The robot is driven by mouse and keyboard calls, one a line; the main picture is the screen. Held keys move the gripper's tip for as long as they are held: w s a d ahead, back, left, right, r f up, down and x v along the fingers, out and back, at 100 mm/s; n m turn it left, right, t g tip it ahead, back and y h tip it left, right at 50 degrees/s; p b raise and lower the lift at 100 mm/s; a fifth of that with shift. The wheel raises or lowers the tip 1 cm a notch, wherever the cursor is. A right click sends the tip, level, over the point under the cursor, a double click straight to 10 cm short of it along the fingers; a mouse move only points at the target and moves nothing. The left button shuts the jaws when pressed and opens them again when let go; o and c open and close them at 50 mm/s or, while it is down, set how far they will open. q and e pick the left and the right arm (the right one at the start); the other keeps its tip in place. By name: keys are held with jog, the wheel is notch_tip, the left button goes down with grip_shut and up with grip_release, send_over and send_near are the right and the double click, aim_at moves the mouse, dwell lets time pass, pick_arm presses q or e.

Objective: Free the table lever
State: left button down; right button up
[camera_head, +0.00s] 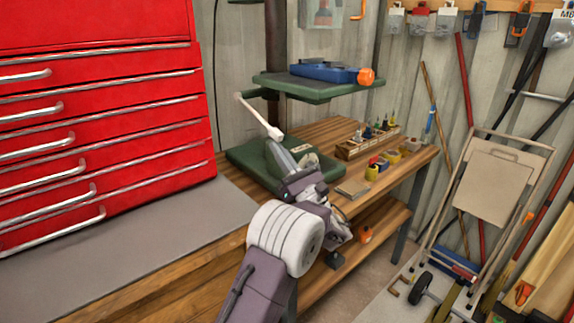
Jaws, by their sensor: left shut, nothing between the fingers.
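A drill press with a green table (300,92) stands at the back of the wooden workbench. A pale lever (259,116) slants from a dark bracket beside the column, down and right to a thicker end. My left gripper (272,147) is shut and empty. Its fingertips show just below the lever's lower end, over the green base (243,156). I cannot tell whether they touch the lever. My left arm hides part of the base and bench. My right gripper is not in view.
A blue tool with an orange knob (338,73) lies on the green table. A wooden rack (352,151) and small yellow boxes stand on the bench (415,160). A red drawer cabinet (110,90) fills the left. A folded hand truck (490,185) stands right.

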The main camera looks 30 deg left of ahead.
pick_arm(q)
jog(key=shift+w+a+r, duration=0.1)
jog(key=shift+a+r, duration=0.05)
notch_tip(320, 180, up, 12)
jog(key=s+d+g+h+p, duration=0.1)
jog(key=h+p, duration=0.3)
jog(key=p, duration=1.4)
jog(key=shift+d+g, duration=0.4)
jog(key=shift+d, duration=0.3)
jog(key=shift+f, duration=0.2)
